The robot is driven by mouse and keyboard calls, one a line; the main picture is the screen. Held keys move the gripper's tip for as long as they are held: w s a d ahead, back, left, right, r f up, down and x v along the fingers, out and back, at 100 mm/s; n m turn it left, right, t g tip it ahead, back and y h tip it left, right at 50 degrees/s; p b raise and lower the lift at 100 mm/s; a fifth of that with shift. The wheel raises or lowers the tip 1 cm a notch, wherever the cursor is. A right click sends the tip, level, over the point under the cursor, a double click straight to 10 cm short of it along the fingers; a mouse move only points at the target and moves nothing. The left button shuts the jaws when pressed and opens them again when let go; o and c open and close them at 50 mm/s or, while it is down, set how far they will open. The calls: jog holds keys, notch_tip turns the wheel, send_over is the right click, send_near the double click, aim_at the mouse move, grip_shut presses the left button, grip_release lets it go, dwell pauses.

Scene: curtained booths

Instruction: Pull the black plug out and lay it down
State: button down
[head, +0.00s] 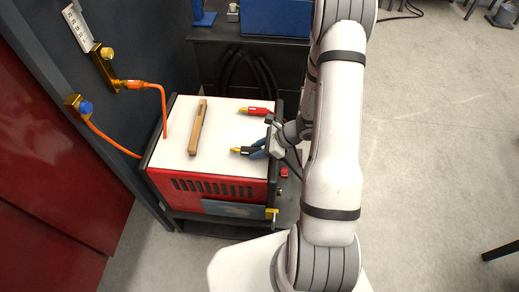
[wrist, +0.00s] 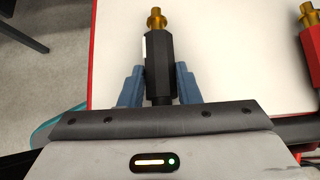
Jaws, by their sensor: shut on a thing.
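The black plug (head: 246,151) with a yellow brass tip is over the white top (head: 180,140) of the red machine, near its right edge. Its bare tip points left in the head view and connects to nothing. In the wrist view the black plug (wrist: 160,58) sits between the blue fingers of my gripper (wrist: 160,85), tip pointing away. My gripper also shows in the head view (head: 260,149) and is shut on the plug's body. I cannot tell whether the plug touches the white top. Its rear end is hidden by the gripper.
A red plug (head: 256,111) lies behind the black one; it also shows in the wrist view (wrist: 313,48). A wooden bar (head: 198,128) lies mid-top. Orange cables (head: 155,86) run from brass fittings on the dark panel at left. The white top's left part has free room.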

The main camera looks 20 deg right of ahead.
jog(key=c, duration=1)
grip_release()
jog(key=v, duration=0.8)
jog(key=s+a+r+n+g+h, duration=0.2)
jog(key=s+a+r+n, duration=0.1)
jog(key=r+n, duration=0.35)
jog(key=s+a+r+n+g+h, duration=0.1)
jog(key=s+a+r+n, duration=0.25)
jog(key=r+n, duration=0.35)
jog(key=s+r+n+t+h, duration=0.2)
jog(key=s+r+n+h, duration=0.3)
jog(key=s+r+n, duration=0.3)
notch_tip(320, 180, up, 3)
jog(key=shift+s+d+r+n+h, duration=0.1)
jog(key=shift+s+d+n+h, duration=0.25)
jog(key=shift+n, duration=0.2)
